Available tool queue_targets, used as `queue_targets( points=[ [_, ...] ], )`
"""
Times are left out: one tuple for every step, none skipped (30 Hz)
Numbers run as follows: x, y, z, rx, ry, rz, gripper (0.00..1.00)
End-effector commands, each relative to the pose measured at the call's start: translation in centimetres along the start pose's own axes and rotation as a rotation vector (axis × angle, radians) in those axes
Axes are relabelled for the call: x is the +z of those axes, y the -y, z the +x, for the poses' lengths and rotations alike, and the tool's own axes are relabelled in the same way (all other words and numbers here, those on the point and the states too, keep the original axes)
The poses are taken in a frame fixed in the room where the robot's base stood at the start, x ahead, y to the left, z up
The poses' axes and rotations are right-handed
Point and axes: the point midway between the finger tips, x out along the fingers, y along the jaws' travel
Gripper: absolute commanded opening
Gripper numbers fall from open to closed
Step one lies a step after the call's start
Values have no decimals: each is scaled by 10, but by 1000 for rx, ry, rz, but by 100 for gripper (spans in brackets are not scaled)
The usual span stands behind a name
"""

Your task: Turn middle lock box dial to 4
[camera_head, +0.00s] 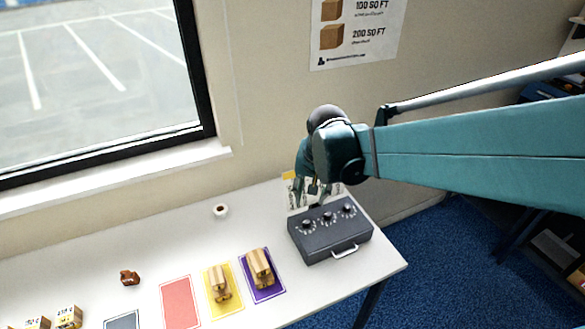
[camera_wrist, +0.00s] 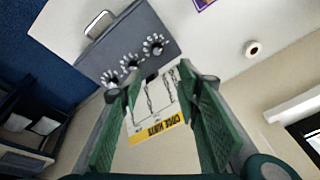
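The dark grey lock box (camera_head: 333,246) stands on the right part of the table, its handle facing the front edge. Three black dials with white markings sit in a row on its top. The middle dial (camera_head: 327,217) also shows in the wrist view (camera_wrist: 130,62); its setting is too small to read. My gripper (camera_head: 316,190) is above the back edge of the box, near the middle dial. In the wrist view my gripper (camera_wrist: 150,86) has its green fingers wide apart with nothing held between them, and the dials lie beyond the fingertips.
A white code hints card (camera_wrist: 158,108) with a yellow strip is behind the box. A small white cup-like ring (camera_head: 221,210) stands to the left. Coloured mats, some bearing wooden pieces (camera_head: 261,267), lie left of the box. The wall is close behind.

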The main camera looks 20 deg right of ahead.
Motion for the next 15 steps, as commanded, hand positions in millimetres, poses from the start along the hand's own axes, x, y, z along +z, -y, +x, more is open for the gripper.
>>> queue_targets(
  points=[
    [-6, -2, 3, 7, 9, 23, 33],
    [-9, -2, 6, 11, 15, 37, 33],
    [-12, -4, 9, 17, 23, 56, 33],
    [-14, -5, 12, 22, 30, 69, 33],
    [-17, -7, 14, 26, 35, 83, 33],
    [-20, -9, 18, 32, 43, 103, 33],
    [-23, -10, 21, 37, 49, 116, 33],
    [-25, -12, 24, 42, 55, 130, 33],
    [-28, -13, 27, 48, 62, 149, 33],
    [-30, -14, 30, 52, 68, 162, 33],
    [-32, -16, 33, 57, 74, 176, 33],
    [-35, -18, 37, 64, 82, 195, 33],
    [-38, -20, 40, 68, 87, 209, 33],
    [-40, -22, 43, 73, 93, 223, 33],
    [-42, -24, 47, 80, 101, 242, 33]
  ],
)
